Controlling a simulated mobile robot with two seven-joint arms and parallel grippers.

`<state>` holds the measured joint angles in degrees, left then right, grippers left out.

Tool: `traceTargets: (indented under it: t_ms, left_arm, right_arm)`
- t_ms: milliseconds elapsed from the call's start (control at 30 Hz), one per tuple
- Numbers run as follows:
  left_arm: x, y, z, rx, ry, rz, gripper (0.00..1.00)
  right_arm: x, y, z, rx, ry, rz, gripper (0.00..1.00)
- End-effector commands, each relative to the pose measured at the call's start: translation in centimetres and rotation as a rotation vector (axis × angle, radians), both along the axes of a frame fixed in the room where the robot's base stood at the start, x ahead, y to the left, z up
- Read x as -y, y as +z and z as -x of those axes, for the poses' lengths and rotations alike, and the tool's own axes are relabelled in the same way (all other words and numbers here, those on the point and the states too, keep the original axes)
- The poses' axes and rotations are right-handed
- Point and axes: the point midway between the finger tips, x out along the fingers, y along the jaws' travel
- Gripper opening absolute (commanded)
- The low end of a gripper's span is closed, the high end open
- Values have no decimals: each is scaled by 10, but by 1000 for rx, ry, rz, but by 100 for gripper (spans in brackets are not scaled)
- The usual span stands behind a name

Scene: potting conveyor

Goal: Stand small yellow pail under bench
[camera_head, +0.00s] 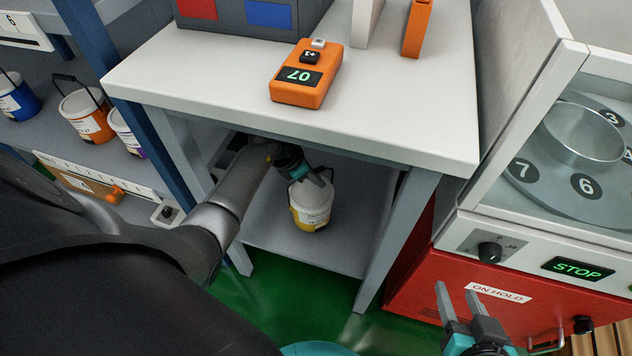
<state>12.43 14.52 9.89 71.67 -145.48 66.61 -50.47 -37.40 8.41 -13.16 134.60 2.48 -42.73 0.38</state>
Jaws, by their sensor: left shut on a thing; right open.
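The small yellow pail (312,207) has a white lid and a pale label. It is upright over the grey lower shelf (341,252) under the white-topped bench (402,111). My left gripper (308,177) reaches under the bench top and is shut on the pail at its top. I cannot tell whether the pail's base touches the shelf. My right gripper (457,305) is open and empty, low in front of the red cabinet.
An orange counter (307,76) reading 07 sits on the bench top. Blue and orange-banded pails (88,117) stand on a shelf at left. A machine with numbered places and a STOP display (577,269) stands at right, above a red cabinet marked ON HOLD (420,279).

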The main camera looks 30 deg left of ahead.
Motion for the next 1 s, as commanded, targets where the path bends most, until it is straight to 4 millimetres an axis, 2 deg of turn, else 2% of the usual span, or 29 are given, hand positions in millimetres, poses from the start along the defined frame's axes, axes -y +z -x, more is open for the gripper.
traceTargets:
  t_ms: [200, 767, 800, 1000]
  left_arm:
    - [0, -8, -3, 8, 2, 2, 0]
    - [0, -13, -2, 7, 1, 0, 0]
    - [0, -15, 0, -1, 0, 1, 23]
    - [0, -15, 0, -1, 0, 1, 45]
  right_arm:
    - [-12, 2, -4, 90, 10, -51, 50]
    - [-18, 5, -5, 146, 14, -82, 50]
    - [-18, 6, -5, 144, 13, -81, 50]
    - [-18, 6, -6, 143, 13, -80, 50]
